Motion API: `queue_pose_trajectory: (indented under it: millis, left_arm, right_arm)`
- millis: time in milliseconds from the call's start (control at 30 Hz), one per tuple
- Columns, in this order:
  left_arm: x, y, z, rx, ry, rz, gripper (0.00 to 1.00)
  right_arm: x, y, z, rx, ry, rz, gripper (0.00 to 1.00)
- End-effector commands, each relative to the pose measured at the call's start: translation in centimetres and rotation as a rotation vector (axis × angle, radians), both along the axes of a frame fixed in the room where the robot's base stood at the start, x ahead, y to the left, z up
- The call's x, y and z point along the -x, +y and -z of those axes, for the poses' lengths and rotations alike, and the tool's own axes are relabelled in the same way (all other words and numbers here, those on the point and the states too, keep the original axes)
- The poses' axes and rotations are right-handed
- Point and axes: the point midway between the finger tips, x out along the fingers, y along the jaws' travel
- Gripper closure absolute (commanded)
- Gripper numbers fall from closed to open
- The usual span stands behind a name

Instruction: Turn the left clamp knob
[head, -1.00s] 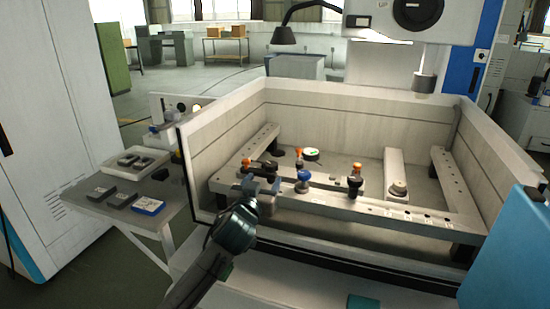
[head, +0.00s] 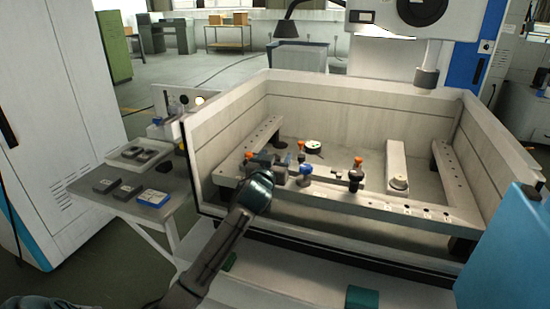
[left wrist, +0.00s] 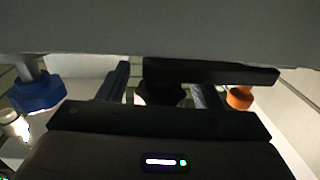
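My left gripper (head: 271,166) reaches over the front rail at the left clamp. In the left wrist view its two bluish fingers (left wrist: 162,90) stand apart, one on each side of a dark knob (left wrist: 160,96). A gap shows between the knob and the fingers, so the gripper is open around it. A black bar (left wrist: 215,73) lies just beyond the knob. In the head view the gripper mostly hides this knob. A blue knob (head: 306,170) stands just to its right, also in the left wrist view (left wrist: 38,92). My right gripper is not in view.
An orange-topped black knob (head: 356,174) stands farther right on the front rail (head: 400,210). An orange knob (left wrist: 240,98) is close to the right finger in the wrist view. Tub walls (head: 225,125) enclose the rails. A side table (head: 130,210) with small blocks stands left.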

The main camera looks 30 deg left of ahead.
Motion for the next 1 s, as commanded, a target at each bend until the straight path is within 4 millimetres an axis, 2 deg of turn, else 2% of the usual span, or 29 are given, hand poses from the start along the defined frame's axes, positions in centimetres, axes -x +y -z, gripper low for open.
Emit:
queue_pose_trajectory:
  millis: [33,200,233,367,767,1000]
  left_arm:
    - [0.0,0.0,0.0,0.0,0.0,0.0,0.48]
    - [0.0,0.0,0.0,0.0,0.0,0.0,0.82]
    - [0.0,0.0,0.0,0.0,0.0,0.0,0.85]
    - [0.0,0.0,-0.1,-0.002,0.002,0.007,0.85]
    - [-0.1,-0.4,-0.2,-0.001,0.009,0.225,0.85]
    - [-0.1,-0.4,0.3,0.0,0.007,0.323,0.85]
  right_arm:
    - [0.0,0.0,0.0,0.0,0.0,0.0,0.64]
    - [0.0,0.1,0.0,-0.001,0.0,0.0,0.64]
    - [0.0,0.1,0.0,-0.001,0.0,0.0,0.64]
    - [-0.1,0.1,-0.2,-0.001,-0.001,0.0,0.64]
    - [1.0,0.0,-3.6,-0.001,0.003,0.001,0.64]
    - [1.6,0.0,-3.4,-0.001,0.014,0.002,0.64]
